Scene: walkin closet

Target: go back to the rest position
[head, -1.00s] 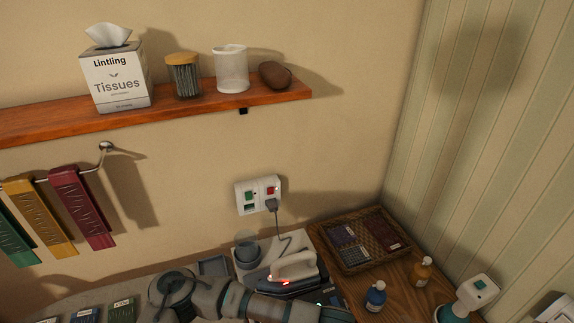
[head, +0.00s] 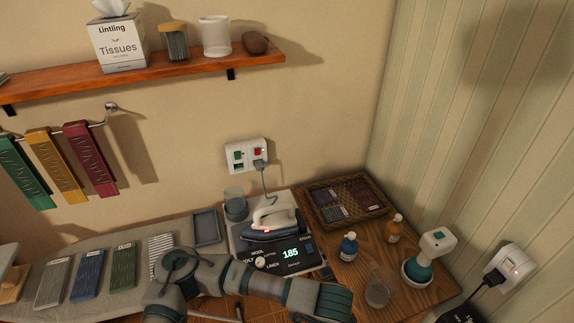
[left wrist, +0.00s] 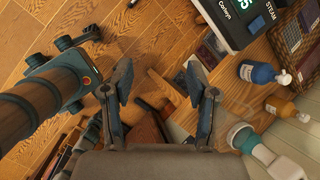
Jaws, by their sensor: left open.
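My left gripper (left wrist: 160,92) is open in the left wrist view, its two fingers spread with nothing held between them. Below it are the wooden floor and the edge of the wooden counter. In the head view my left arm comes in from the left and crosses in front of the iron station; its gripper's fingers are not visible there. The iron (head: 270,225) sits on its station (head: 300,270), whose display reads 185. The arm is apart from the iron in the picture. My right gripper is in neither view.
A blue bottle (head: 348,248), an amber bottle (head: 393,230), a glass (head: 378,294) and a white-teal steamer (head: 425,258) stand on the counter, right of the station. A wicker tray (head: 375,215) is behind. Folded cloths (head: 88,275) lie left. A shelf (head: 180,65) is above.

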